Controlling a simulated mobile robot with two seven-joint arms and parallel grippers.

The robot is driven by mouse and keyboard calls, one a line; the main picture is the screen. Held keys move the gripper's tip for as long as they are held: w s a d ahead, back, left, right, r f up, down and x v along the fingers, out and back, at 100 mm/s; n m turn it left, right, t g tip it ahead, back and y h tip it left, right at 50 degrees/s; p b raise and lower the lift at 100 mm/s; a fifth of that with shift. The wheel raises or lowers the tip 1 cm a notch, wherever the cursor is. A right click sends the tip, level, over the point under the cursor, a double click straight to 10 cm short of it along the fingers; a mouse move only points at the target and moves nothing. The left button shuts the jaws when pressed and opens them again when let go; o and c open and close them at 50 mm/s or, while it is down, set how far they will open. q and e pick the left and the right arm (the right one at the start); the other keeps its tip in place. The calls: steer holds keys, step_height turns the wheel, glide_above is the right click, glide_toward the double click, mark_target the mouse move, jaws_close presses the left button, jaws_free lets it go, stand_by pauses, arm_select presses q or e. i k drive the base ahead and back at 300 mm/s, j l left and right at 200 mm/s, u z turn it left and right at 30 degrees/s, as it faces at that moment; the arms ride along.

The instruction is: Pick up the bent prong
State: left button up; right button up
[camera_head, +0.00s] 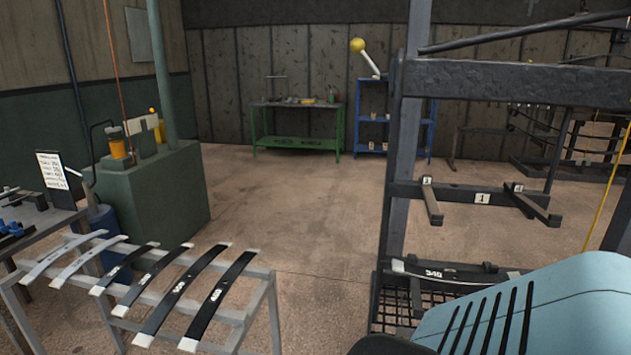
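A dark metal rack (398,165) stands at the right. Two short dark prongs stick out toward me from its crossbar: a left prong (432,206) by a small white tag marked 3, and a right prong (535,208) by another small tag. Both look slanted from here, and I cannot tell which prong, if any, is bent. Both are bare. On a lower level a leaf spring marked 340 (450,275) lies across the rack. The rack's lower right is hidden. Neither of my grippers is in view.
A grey stand (262,272) at the lower left holds several curved leaf springs. Behind it are a green cabinet (165,195) and a grey table (45,222). A green workbench (297,143) and blue shelf (371,112) stand at the back. The middle floor is clear.

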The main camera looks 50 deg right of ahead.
mark_target(515, 187)
steer(key=z, duration=2.85)
steer(key=i+l+u, duration=0.2)
steer(key=l, duration=0.7)
steer(key=i+l+u, duration=0.2)
steer(key=l, duration=0.75)
steer(key=i+l+u, duration=0.2)
steer(key=l, duration=0.8)
steer(key=l+u, duration=0.2)
steer(key=l, duration=0.75)
